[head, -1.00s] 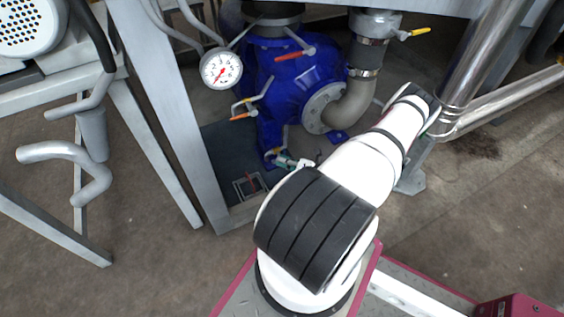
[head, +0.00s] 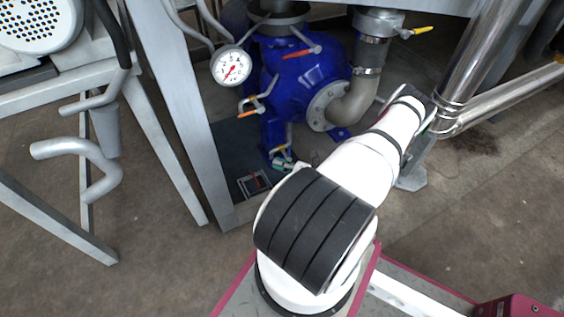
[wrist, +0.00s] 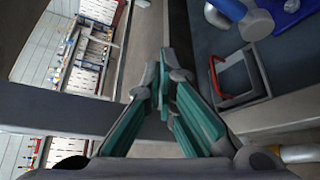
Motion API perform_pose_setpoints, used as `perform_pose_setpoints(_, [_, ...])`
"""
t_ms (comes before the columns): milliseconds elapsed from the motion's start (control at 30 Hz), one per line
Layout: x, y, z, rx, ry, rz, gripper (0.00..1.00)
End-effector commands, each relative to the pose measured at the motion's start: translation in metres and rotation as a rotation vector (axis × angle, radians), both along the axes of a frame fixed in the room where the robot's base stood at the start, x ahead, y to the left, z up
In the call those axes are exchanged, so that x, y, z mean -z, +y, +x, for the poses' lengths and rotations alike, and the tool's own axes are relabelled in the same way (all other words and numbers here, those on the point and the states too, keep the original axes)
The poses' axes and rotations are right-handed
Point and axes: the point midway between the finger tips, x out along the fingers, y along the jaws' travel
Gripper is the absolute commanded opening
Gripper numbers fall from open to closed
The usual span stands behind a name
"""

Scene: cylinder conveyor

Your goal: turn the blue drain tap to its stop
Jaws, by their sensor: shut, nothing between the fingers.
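My gripper (wrist: 161,82) shows in the wrist view with its teal fingers together and nothing held between them. In the head view a small teal and white part low beside the blue housing (head: 292,85) looks like its tip; my arm covers the rest. A blue part with a grey rounded end (wrist: 255,25) is at the top right of the wrist view, apart from the fingers. I cannot tell whether it is the drain tap. No blue tap handle is clear in the head view; the handles there are orange, red and yellow.
A pressure gauge (head: 231,66) hangs left of the housing. A grey frame leg (head: 182,110) stands left, and a steel pipe (head: 480,60) right. A square floor frame with a red handle (wrist: 214,76) lies right of the fingers. Open floor is at the lower left.

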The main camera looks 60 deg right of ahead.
Motion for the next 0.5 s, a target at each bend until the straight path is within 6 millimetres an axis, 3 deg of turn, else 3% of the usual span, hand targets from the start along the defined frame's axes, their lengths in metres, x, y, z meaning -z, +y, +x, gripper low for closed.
perform_pose_setpoints(500, [0.0, -0.001, -0.084, 0.004, 0.005, -0.001, 0.0])
